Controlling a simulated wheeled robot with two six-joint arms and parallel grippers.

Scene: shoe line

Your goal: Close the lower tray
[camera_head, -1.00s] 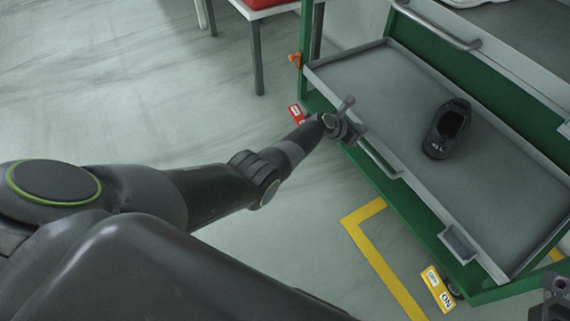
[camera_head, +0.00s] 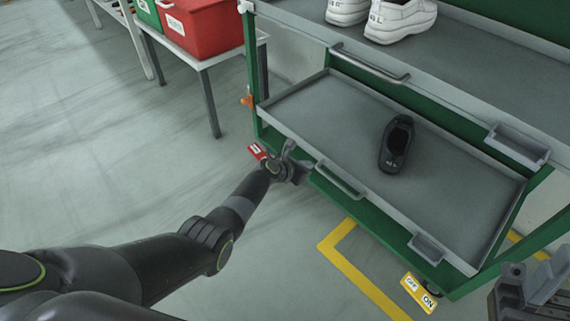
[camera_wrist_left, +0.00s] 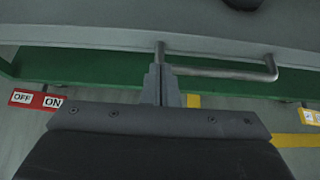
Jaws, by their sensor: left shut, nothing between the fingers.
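The lower tray (camera_head: 420,205) is a grey shelf with a raised rim on a green cart, pulled out in front of the upper tray. One black shoe (camera_head: 396,145) lies on it. A metal bar handle (camera_head: 341,181) is on its front wall; it also shows in the left wrist view (camera_wrist_left: 225,73). My left gripper (camera_head: 291,160) is shut and empty at the front wall, left of the handle in the head view. In the left wrist view its fingertips (camera_wrist_left: 161,72) overlap the handle's left end; contact is unclear. My right gripper (camera_head: 530,290) is partly cut off at the lower right.
The upper tray (camera_head: 465,75) above has its own handle (camera_head: 370,66) and holds white shoes (camera_head: 400,18). A table with a red bin (camera_head: 203,28) stands at the back left. Yellow floor tape (camera_head: 350,268) runs below the cart. Floor at left is clear.

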